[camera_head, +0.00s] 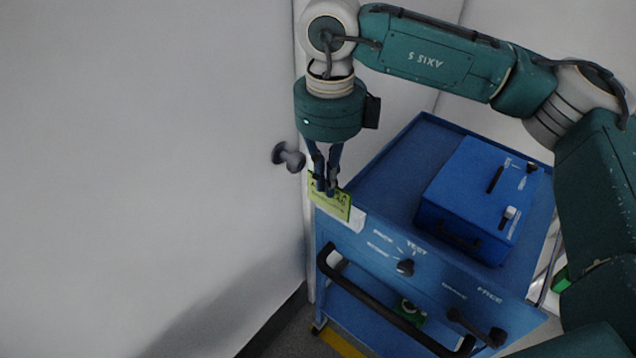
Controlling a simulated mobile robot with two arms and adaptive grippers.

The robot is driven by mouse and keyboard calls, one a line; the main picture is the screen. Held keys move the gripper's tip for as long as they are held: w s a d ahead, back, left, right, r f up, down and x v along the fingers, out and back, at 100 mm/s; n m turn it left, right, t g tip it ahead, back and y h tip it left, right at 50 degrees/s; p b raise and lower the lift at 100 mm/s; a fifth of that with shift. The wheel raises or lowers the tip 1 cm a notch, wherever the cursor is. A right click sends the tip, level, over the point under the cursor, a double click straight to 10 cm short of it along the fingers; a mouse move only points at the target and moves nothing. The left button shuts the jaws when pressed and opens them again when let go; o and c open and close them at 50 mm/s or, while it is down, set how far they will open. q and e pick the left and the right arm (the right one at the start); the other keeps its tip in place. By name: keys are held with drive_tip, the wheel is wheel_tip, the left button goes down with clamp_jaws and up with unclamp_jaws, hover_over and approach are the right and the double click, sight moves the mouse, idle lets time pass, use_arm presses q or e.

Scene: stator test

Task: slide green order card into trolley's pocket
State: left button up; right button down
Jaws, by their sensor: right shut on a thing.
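The green order card (336,201) shows at the near left corner of the blue trolley (408,150). My right gripper (326,187) points down and is shut on the card's upper left part. A pale pocket (357,220) sits at the trolley's corner, just below and right of the card. The card's lower edge overlaps the pocket in this view; I cannot tell whether it is inside. My left gripper is not in view.
A blue box (475,200) with black fittings stands on the trolley's top. A white wall or door with a round knob (288,157) is close on the left.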

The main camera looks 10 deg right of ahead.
drive_tip(key=w+d, duration=0.2)
drive_tip(key=d, duration=0.1)
drive_tip(key=shift+w+d+f, duration=0.1)
drive_tip(key=shift+w+f, duration=0.1)
drive_tip(key=shift+w, duration=0.05)
idle(0.9)
drive_tip(key=shift+f+b, duration=0.15)
drive_tip(key=shift+b, duration=0.15)
drive_tip(key=shift+f+b, duration=1.2)
drive_tip(key=shift+f, duration=0.05)
drive_tip(key=shift+f+b, duration=0.3)
drive_tip(key=shift+f, duration=0.05)
drive_tip(key=shift+f+b, duration=0.75)
drive_tip(key=shift+f, duration=0.15)
drive_tip(key=shift+f, duration=0.15)
